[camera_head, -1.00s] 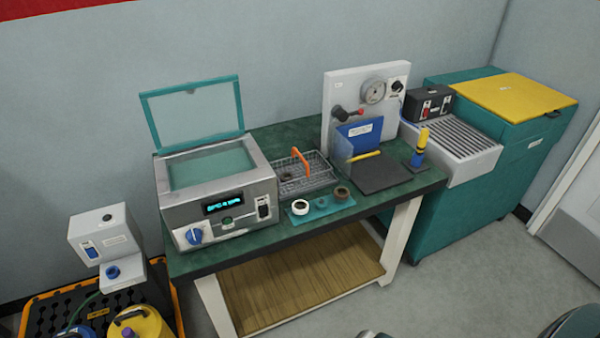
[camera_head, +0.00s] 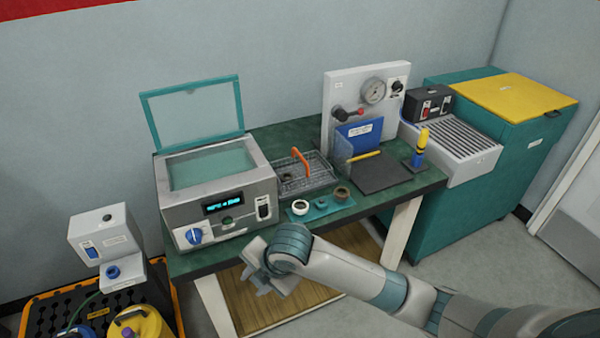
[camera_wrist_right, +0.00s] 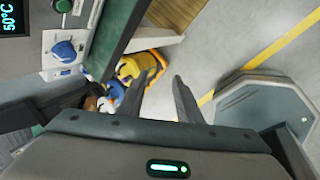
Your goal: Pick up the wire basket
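The wire basket (camera_head: 305,178) is a grey mesh tray with an upright orange handle (camera_head: 300,160). It stands on the green bench top, just right of the silver bath with the open lid. My right gripper (camera_head: 256,282) is in front of the bench's front edge, below and to the left of the basket and well apart from it. In the right wrist view its two fingers (camera_wrist_right: 168,97) are spread with nothing between them. The basket does not show in that view. My left gripper is not in view.
The bath (camera_head: 217,195) with its raised glass lid stands left of the basket. Small rings (camera_head: 321,203) lie on a pad in front of it. A gauge panel (camera_head: 365,92) and dark plate (camera_head: 383,176) are to the right. The bench's front edge (camera_head: 215,262) lies behind my gripper.

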